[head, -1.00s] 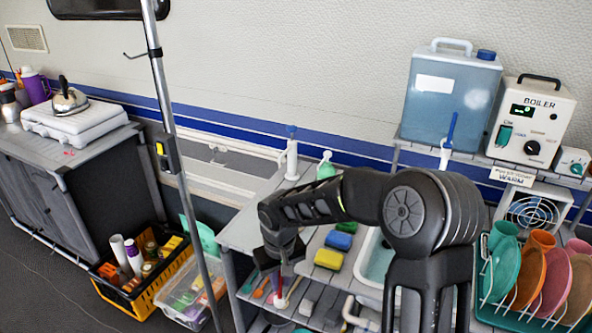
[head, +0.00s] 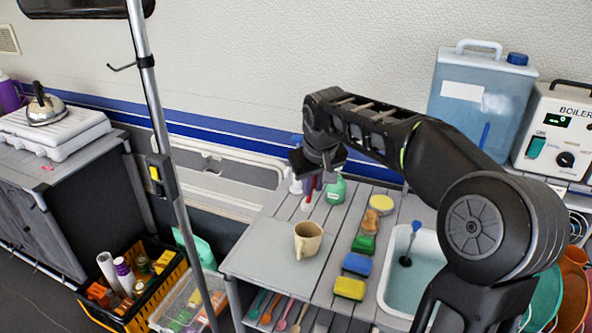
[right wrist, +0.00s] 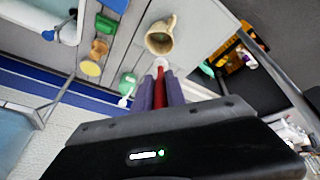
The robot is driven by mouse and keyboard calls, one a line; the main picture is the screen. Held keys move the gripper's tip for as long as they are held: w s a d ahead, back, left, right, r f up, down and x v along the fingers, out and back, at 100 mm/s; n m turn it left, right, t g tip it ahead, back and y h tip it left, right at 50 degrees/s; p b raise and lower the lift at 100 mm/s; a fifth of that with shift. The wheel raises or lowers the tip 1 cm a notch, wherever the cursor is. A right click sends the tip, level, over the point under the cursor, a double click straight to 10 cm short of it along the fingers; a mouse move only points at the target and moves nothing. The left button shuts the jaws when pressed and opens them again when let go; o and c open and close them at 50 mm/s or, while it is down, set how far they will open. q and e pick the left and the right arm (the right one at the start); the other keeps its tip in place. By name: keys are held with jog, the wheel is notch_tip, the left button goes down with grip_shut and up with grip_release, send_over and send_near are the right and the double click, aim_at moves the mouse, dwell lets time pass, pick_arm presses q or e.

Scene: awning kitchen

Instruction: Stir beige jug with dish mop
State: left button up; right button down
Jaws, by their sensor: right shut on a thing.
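The beige jug (head: 308,240) stands upright on the grey slatted counter, its open top showing; it is also in the right wrist view (right wrist: 160,40). My right gripper (head: 313,181) is above the back of the counter, behind the jug in the head view. In the right wrist view its purple fingers (right wrist: 161,92) are shut on the red handle of the dish mop (right wrist: 161,68). The mop's pale head points away from the gripper and shows in the head view (head: 307,197), apart from the jug. My left gripper is not in view.
A green bottle (head: 336,191) stands close right of the gripper. Sponges (head: 350,287) and brushes line the counter beside the sink (head: 400,290), which holds a blue-handled tool (head: 409,240). A metal pole (head: 163,150) rises at left. The counter left of the jug is clear.

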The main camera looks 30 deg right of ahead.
jog(key=shift+w, duration=0.25)
jog(key=shift+s+r, duration=0.1)
jog(key=shift+s, duration=0.2)
jog(key=shift+w, duration=0.1)
jog(key=shift+f, duration=0.25)
notch_tip(320, 180, down, 13)
jog(key=b, duration=1)
jog(key=shift+r, duration=0.15)
jog(key=shift+d+b, duration=0.1)
jog(key=shift+b, duration=0.25)
